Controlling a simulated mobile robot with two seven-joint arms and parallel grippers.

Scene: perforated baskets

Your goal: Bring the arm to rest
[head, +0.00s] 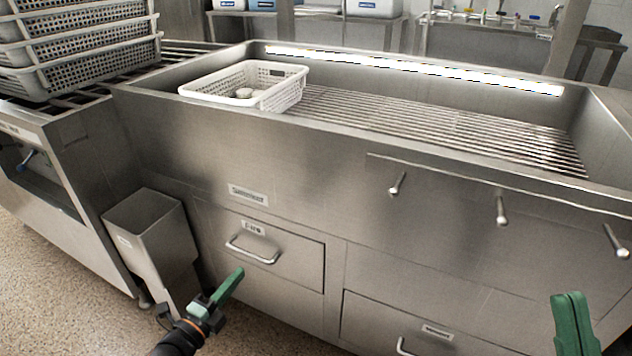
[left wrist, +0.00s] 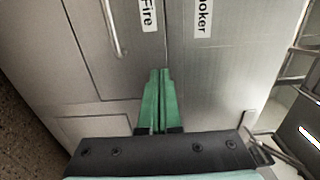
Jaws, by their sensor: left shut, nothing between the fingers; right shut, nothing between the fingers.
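My left gripper (head: 230,284) is low in front of the steel cabinet, pointing at the drawer with the curved handle. Its green fingers are shut and empty; they also show together in the left wrist view (left wrist: 158,75). My right gripper (head: 568,296) shows at the lower right of the head view, its green fingers together and empty. It is in front of the cabinet's lower right part. Neither gripper appears to hold anything.
A white perforated basket (head: 286,95) with a small pale item inside sits on the slatted basin (head: 430,125). Several stacked baskets (head: 85,45) stand at the left. The drawer handle (head: 252,252), knobs (head: 501,210) and a steel bin (head: 150,235) stick out. Speckled floor (head: 60,290) is open at left.

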